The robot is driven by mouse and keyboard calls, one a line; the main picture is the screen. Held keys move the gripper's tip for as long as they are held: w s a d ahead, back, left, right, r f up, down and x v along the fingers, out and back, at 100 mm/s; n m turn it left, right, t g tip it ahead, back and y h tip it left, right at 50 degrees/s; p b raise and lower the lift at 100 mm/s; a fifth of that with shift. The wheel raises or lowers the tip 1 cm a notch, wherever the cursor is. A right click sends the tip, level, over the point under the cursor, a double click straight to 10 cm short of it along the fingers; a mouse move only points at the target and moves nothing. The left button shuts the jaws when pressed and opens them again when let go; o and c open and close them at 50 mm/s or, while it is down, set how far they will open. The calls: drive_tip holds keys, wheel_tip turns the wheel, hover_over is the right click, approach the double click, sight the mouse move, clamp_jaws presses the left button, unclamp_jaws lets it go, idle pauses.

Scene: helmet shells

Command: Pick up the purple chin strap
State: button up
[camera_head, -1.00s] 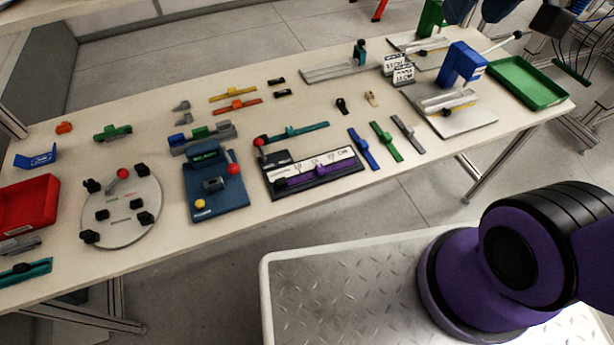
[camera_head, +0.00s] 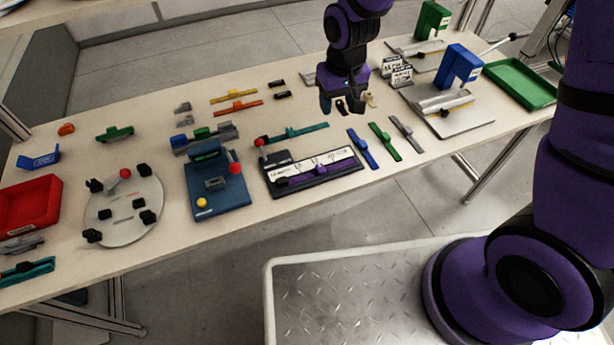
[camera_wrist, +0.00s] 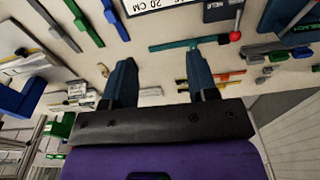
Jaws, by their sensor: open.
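The purple chin strap (camera_head: 303,175) lies lengthwise along the near side of a black and white measuring board (camera_head: 345,167) on the table. My gripper (camera_head: 341,102) is open and empty. It hangs fingers down over the table, behind and to the right of the strap and apart from it. In the wrist view my two blue-grey fingers (camera_wrist: 160,62) are spread with nothing between them. Part of the board with "20 CM" (camera_wrist: 150,6) shows at the top edge there, but I cannot make out the purple strap in that view.
A teal strap (camera_head: 295,133) lies behind the board. Blue (camera_head: 363,149), green (camera_head: 385,141) and grey (camera_head: 407,134) straps lie to its right. A blue console with a red knob (camera_head: 234,168) stands to its left. Small black and tan pieces lie near my fingers. The table's front strip is clear.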

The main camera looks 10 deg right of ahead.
hover_over(320, 166)
wheel_tip(320, 166, down, 9)
drive_tip(key=shift+g, duration=0.4)
drive_tip(key=shift+f, duration=5.6)
clamp_jaws()
drive_tip(key=shift+r, duration=0.15)
